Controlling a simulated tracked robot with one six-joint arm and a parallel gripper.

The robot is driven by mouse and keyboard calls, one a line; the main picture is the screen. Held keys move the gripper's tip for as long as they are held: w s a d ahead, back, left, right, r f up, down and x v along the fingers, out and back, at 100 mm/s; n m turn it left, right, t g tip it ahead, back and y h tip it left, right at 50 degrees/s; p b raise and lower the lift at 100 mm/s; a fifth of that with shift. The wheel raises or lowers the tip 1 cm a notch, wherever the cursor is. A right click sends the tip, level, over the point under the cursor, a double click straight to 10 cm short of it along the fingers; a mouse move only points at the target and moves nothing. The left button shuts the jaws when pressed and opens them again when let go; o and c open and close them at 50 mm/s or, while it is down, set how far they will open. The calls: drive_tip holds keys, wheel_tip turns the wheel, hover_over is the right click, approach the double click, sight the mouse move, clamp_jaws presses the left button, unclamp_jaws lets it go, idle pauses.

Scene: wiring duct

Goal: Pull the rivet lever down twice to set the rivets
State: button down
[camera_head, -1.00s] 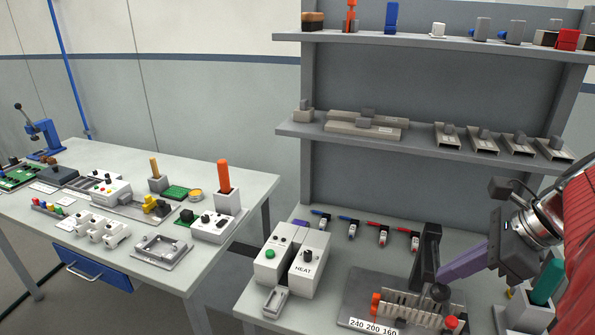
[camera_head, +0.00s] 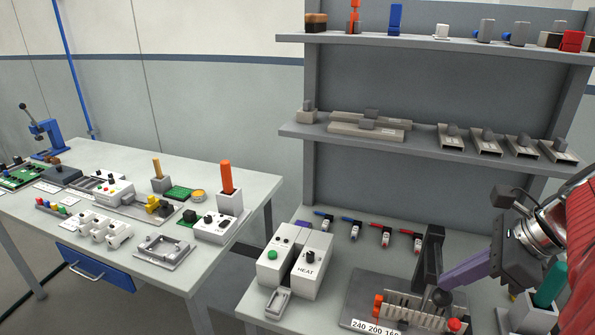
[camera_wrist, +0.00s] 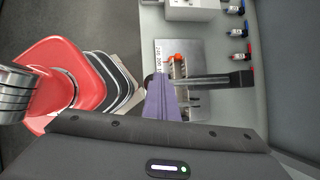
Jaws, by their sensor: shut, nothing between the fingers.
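The rivet lever (camera_head: 429,259) is a dark bar with a round black knob (camera_head: 441,297), low over the grey rivet plate (camera_head: 362,298) on the right bench. It also shows in the wrist view (camera_wrist: 210,79), running from a dark block at the right to the plate. My gripper (camera_head: 446,283) has purple fingers, shut and empty, with the tips right at the knob. I cannot tell whether they touch it. In the wrist view my fingers (camera_wrist: 160,88) cover part of the lever's knob end. A pale slotted duct piece (camera_head: 407,309) lies on the plate.
A HEAT box (camera_head: 311,270) stands left of the plate, and a teal-handled tool (camera_head: 547,287) in a holder is at the right. Shelves (camera_head: 420,135) rise at the back.

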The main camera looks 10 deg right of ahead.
sight(446, 296)
drive_tip(key=shift+s+a+f, duration=0.25)
drive_tip(key=shift+s+f, duration=0.1)
drive_tip(key=shift+f, duration=0.35)
drive_tip(key=shift+s+a+f, duration=0.2)
drive_tip(key=shift+s+f, duration=0.1)
drive_tip(key=shift+f, duration=0.4)
idle(2.5)
idle(0.5)
drive_tip(key=w+d+r, duration=0.2)
drive_tip(key=w+r, duration=0.2)
drive_tip(key=r, duration=0.5)
drive_tip(key=shift+d+r, duration=0.35)
drive_tip(key=shift+d, duration=0.05)
idle(1.4)
drive_tip(key=shift+w+d+r, duration=0.2)
drive_tip(key=shift+w+r, duration=0.15)
drive_tip(key=shift+r, duration=0.4)
drive_tip(key=shift+w+d+r, duration=0.25)
drive_tip(key=shift+w+r, duration=0.05)
drive_tip(key=shift+r, duration=0.4)
drive_tip(key=shift+w+d+r, duration=0.2)
drive_tip(key=shift+w+r, duration=0.15)
drive_tip(key=shift+r, duration=0.4)
